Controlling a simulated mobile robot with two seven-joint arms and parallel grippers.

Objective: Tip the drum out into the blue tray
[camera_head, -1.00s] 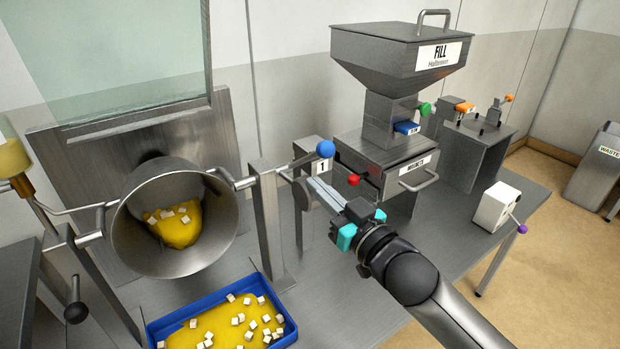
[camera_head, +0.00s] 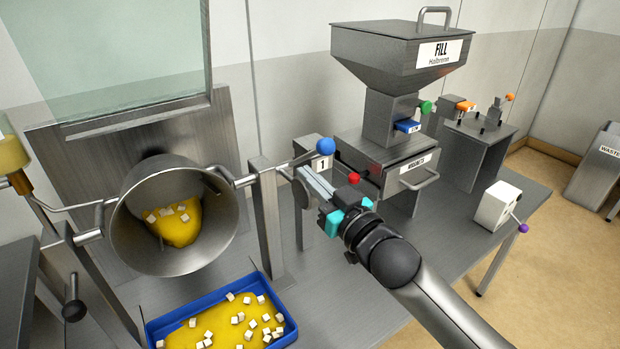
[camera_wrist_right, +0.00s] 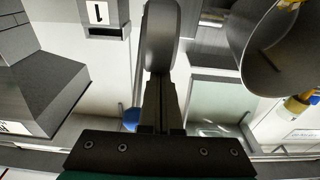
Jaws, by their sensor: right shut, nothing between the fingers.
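The metal drum (camera_head: 222,235) hangs tilted with its mouth facing forward. A yellow mass with several white cubes (camera_head: 176,222) lies inside it. The blue tray (camera_head: 288,330) stands below and to the right, holding yellow material with several white cubes. The drum's side arm ends in a blue ball (camera_head: 326,146) by the post labelled 1. My right gripper (camera_head: 306,174) is shut and empty, its fingertips just below the blue ball, close to a grey disc (camera_head: 300,193). Contact cannot be told. The drum also shows in the right wrist view (camera_wrist_right: 262,50). My left gripper is out of view.
The fill hopper (camera_head: 385,50) and its magnet drawer (camera_head: 405,172) stand behind and right of my gripper. A white box with a purple-tipped lever (camera_head: 491,207) sits at the right. A post (camera_head: 268,220) stands between drum and gripper. The table's front right is clear.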

